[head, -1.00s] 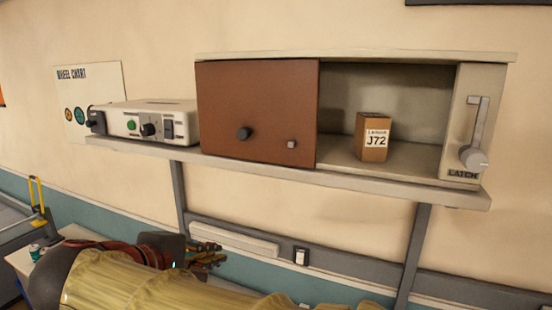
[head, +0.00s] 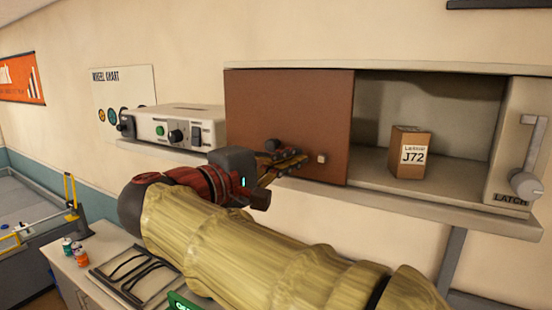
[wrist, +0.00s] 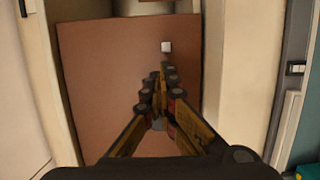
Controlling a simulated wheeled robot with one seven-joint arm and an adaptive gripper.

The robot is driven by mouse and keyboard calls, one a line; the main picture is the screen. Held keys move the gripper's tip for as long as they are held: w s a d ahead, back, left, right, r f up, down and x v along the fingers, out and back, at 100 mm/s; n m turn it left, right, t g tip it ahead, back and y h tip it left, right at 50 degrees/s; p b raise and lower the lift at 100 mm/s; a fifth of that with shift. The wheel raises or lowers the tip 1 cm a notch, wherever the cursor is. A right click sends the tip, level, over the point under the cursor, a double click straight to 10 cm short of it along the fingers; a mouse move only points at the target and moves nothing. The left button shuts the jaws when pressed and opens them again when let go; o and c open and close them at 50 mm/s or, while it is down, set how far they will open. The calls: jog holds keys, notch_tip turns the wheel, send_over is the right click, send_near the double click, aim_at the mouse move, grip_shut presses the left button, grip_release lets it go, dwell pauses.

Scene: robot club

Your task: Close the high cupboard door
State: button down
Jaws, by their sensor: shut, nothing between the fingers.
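The cupboard (head: 440,72) is a wide box on a high shelf. Its brown door panel (head: 290,105) covers the left half, and the right half is open. A small pale square (head: 320,158) is near the door's lower right. My gripper (head: 302,160) is shut and empty in front of the door's lower part. The wrist view shows its fingers (wrist: 164,78) against the brown panel (wrist: 100,80); I cannot tell whether they touch it.
A box labelled J72 (head: 410,155) stands in the open half. A latch lever (head: 527,165) is on the cupboard's right front. A control unit (head: 175,125) stands left of the door on the shelf (head: 400,208). A counter with cans (head: 75,250) is lower left.

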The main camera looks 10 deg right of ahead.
jog(key=shift+x, duration=1.1)
jog(key=shift+d, duration=0.1)
jog(key=s+d+b, duration=1.2)
jog(key=s+d, duration=0.4)
jog(key=d, duration=0.4)
jog(key=shift+s+d, duration=0.15)
jog(key=shift+d, duration=0.25)
